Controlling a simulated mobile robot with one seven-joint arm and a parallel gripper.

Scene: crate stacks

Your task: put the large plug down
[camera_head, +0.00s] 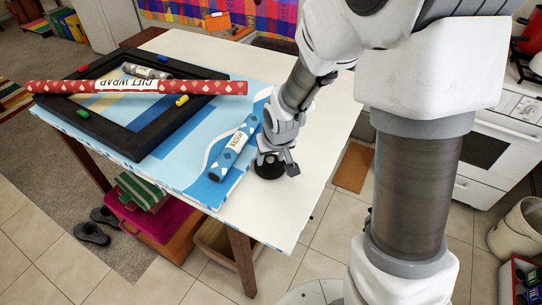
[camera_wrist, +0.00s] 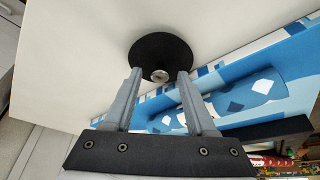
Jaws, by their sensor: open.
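The large plug is a round black disc (camera_head: 268,170) with a small metal knob on top. It lies flat on the bare white part of the table (camera_head: 322,150), close to the blue patterned sheet. The disc also shows in the wrist view (camera_wrist: 152,49). My gripper (camera_head: 276,157) is right above the plug. In the wrist view its two fingers (camera_wrist: 160,75) are open, one on each side of the knob, with gaps between. The gripper hides part of the plug in the head view.
A blue "POSTER" roll (camera_head: 233,150) lies just left of the plug. A black frame (camera_head: 124,143) lies farther left on the blue sheet (camera_head: 180,171), with a red gift wrap roll (camera_head: 190,87) across it. White table is free behind and right of my gripper.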

